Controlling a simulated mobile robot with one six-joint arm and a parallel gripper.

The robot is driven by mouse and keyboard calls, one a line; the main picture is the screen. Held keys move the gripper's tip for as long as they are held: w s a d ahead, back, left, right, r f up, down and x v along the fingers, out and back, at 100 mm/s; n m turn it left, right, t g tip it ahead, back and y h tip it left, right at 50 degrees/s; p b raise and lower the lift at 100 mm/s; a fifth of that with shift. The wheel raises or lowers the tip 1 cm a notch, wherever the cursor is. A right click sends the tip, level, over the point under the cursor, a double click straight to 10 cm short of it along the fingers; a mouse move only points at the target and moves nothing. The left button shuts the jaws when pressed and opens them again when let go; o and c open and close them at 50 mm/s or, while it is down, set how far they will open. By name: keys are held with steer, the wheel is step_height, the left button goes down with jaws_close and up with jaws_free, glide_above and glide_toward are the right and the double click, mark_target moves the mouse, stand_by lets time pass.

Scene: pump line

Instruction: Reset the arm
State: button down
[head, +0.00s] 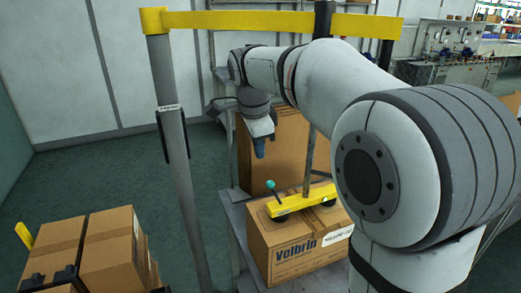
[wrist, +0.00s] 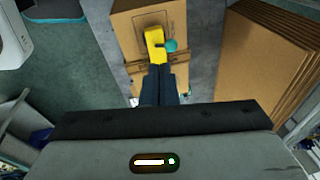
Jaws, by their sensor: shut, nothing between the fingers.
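My white arm reaches across the head view from the right. My gripper (head: 259,147) points down above and left of the yellow bar tool with a teal knob (head: 291,204). In the wrist view my gripper (wrist: 160,72) shows as two dark fingers close together, shut, with nothing seen between them. The yellow tool (wrist: 154,42) lies on a cardboard box beyond the fingertips in that view. In the head view the tool lies on top of the Volbrin box (head: 300,250), and the gripper is apart from it.
The box stands on a grey table (head: 238,215). A tall stack of flat cardboard (head: 283,150) stands behind it, also at the right of the wrist view (wrist: 270,60). A grey post (head: 172,150) with a yellow rail (head: 235,20) stands left. More boxes (head: 110,250) sit lower left.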

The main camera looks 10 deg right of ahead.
steer(key=s+d+f+n, duration=0.2)
steer(key=s+f+n, duration=0.2)
steer(key=s, duration=0.4)
steer(key=s+d+f+n+t+b, duration=0.1)
steer(key=s+d+f+n, duration=0.2)
steer(key=s+n, duration=0.3)
steer(key=s+d+f+n+y, duration=0.1)
steer(key=s+d+f+n, duration=0.2)
steer(key=s, duration=0.7)
step_height(320, 180, down, 3)
steer(key=n, duration=0.2)
steer(key=shift+r+n, duration=0.2)
steer(key=shift+n, duration=0.2)
